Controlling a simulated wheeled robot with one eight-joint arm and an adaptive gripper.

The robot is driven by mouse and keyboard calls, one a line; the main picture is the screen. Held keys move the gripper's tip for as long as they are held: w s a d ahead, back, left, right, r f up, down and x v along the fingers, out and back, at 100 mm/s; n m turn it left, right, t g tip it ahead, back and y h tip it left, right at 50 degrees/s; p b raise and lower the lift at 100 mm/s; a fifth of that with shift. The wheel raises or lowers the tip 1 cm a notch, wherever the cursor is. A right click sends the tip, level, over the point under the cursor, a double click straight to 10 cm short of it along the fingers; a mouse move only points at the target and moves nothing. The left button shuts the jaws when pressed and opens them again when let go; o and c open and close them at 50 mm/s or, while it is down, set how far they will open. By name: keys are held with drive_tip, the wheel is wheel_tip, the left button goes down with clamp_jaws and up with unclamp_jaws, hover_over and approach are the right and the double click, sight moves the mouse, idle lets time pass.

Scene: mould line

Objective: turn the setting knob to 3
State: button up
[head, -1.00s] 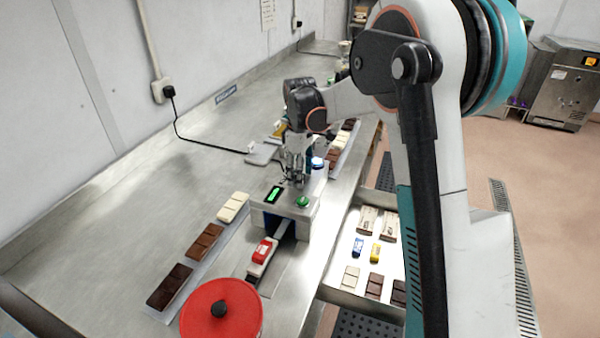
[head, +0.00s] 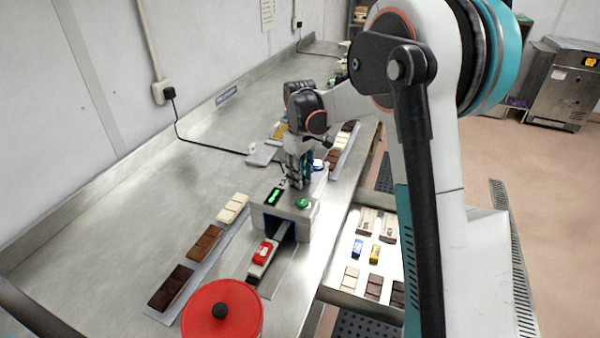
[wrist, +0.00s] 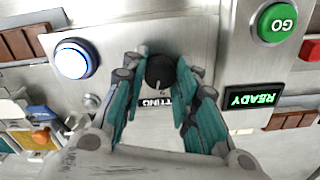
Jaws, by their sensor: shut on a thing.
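The setting knob (wrist: 160,70) is a small black dial on the machine's metal top panel, with a short light mark at its lower edge in the wrist view. A partly covered, upside-down label ending in "TTING" (wrist: 158,102) lies beside it. My gripper (wrist: 158,76) points down at the panel, its teal fingers on both sides of the knob, shut on it. In the head view my gripper (head: 299,184) stands over the machine (head: 308,218) and hides the knob. I cannot read any setting numbers.
A green GO button (wrist: 277,22), a READY display (wrist: 253,98) and a lit white-blue button (wrist: 73,60) surround the knob. Chocolate bars (head: 205,243) lie on the left strip. A red round lid (head: 225,315) is in front. An open drawer (head: 335,297) holds more bars.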

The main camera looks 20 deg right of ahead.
drive_tip(key=m, duration=0.4)
drive_tip(key=shift+m+p, duration=0.3)
drive_tip(key=shift+p, duration=0.05)
drive_tip(key=shift+m, duration=1.8)
drive_tip(key=o, duration=1.1)
wheel_tip(320, 180, up, 12)
